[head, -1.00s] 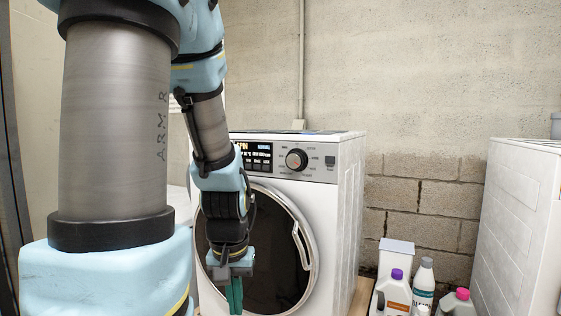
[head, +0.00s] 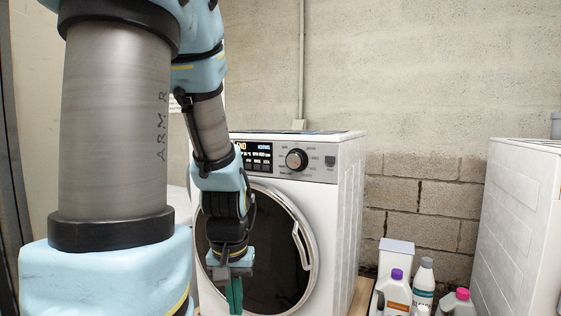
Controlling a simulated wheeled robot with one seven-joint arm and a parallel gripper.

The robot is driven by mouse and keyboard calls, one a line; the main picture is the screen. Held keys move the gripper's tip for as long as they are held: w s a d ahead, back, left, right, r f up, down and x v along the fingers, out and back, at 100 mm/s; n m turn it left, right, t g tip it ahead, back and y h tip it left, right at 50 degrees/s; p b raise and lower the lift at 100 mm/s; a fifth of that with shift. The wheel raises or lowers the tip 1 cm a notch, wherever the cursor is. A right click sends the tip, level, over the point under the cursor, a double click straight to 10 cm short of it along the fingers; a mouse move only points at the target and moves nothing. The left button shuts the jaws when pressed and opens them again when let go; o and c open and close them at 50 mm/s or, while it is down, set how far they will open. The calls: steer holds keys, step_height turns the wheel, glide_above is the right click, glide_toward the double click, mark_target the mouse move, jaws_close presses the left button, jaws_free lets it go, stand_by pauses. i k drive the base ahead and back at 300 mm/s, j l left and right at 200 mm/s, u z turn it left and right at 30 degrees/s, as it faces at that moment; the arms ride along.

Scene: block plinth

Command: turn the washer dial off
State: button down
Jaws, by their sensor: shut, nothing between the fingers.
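The washer (head: 345,215) is a white front-loader against the wall, with its round door closed. Its dial (head: 296,159) is a dark round knob with a light rim, on the grey control panel, ringed by small printed labels too small to read. A lit display (head: 254,157) sits left of the dial, partly behind my arm, and seems to read "END". My gripper (head: 235,296) points down in front of the door, below and left of the dial and well apart from it. Its teal fingers are together and hold nothing; their tips run near the bottom picture edge.
A curved door handle (head: 302,246) is on the right of the door. Several bottles (head: 395,291) and a white box (head: 396,255) stand right of the washer. Another white appliance (head: 520,230) is at the far right. The space before the dial is clear.

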mark_target(295, 160)
steer(key=l+u, duration=0.1)
steer(key=u, duration=0.3)
steer(key=k+l+u, duration=0.1)
steer(key=u, duration=0.3)
steer(key=k+u, duration=0.15)
steer(key=u, duration=0.2)
steer(key=k+l+u, duration=0.1)
steer(key=u, duration=0.3)
steer(key=k, duration=0.15)
